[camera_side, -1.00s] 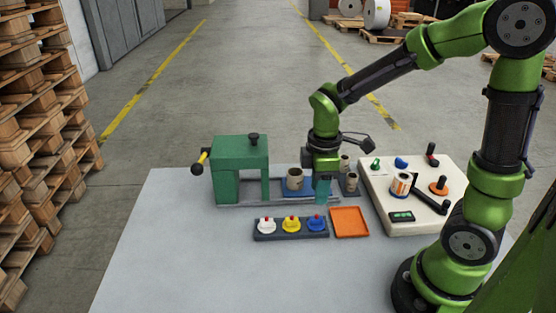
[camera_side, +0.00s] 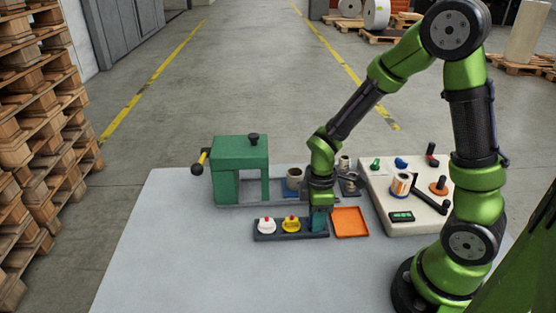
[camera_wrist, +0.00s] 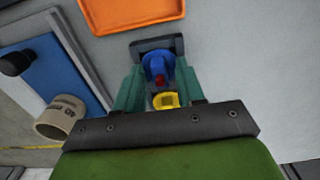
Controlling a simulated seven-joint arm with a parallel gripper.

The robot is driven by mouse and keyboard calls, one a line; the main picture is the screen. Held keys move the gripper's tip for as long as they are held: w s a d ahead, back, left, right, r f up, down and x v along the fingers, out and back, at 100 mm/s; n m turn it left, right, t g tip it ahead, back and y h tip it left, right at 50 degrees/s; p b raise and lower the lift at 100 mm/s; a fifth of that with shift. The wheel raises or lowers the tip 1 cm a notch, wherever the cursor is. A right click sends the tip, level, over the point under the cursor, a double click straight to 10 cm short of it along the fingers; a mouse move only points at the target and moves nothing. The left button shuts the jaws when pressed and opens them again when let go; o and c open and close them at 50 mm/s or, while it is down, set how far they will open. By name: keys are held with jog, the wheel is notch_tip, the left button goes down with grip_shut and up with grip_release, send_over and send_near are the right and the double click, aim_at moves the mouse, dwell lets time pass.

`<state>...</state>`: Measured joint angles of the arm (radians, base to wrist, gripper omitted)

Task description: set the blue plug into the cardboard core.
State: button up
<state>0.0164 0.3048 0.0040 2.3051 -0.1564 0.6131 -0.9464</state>
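The blue plug (camera_wrist: 155,62), with a red knob on top, sits in the dark rack (camera_wrist: 150,45) in the wrist view. My gripper (camera_wrist: 158,80) is open, with its teal fingers on either side of the plug and gaps beside the red knob. In the side view my gripper (camera_side: 318,222) is down at the right end of the rack and hides the blue plug. The cardboard core (camera_side: 295,175) stands upright on the blue plate beside the green press, behind my gripper. The core (camera_wrist: 62,117) also shows at the left of the wrist view, with dark print.
White (camera_side: 266,226) and yellow (camera_side: 291,225) plugs sit in the same rack. An empty orange tray (camera_side: 350,222) lies just right of it. The green press (camera_side: 240,165) stands at the left, and the cream rewinder panel (camera_side: 420,215) at the right. The front table is clear.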

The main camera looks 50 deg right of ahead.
jog(key=shift+s+f, duration=0.1)
jog(key=shift+f, duration=0.3)
jog(key=c, duration=0.3)
jog(key=shift+r, duration=0.5)
jog(key=c, duration=0.4)
jog(key=shift+r, duration=2.6)
grip_shut()
